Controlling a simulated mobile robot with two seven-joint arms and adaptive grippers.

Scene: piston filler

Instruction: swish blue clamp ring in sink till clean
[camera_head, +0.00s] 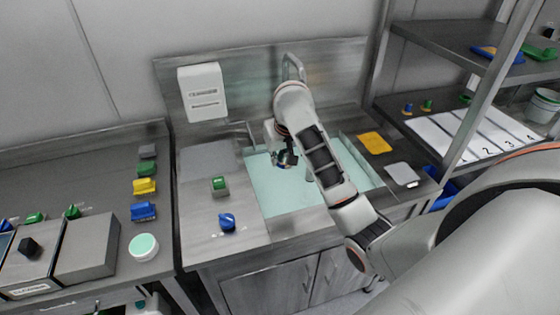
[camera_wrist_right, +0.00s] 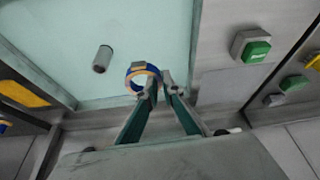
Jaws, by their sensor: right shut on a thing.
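My right gripper (camera_head: 286,160) hangs over the sink (camera_head: 280,198), which holds pale teal water. In the right wrist view its fingertips (camera_wrist_right: 160,88) are shut on the blue clamp ring (camera_wrist_right: 152,70). The ring sticks out past the fingertips and has tan patches on it. I cannot tell from these views whether it touches the water. In the head view the ring is mostly hidden by the gripper and too small to judge. My left gripper is not in view.
A grey cylinder (camera_wrist_right: 102,58) shows in the sink. A green-topped block (camera_head: 219,184) and a blue knobbed part (camera_head: 227,222) stand on the left drainboard. A yellow cloth (camera_head: 375,142) and a grey pad (camera_head: 402,173) lie right of the sink. The tap (camera_head: 292,66) rises behind.

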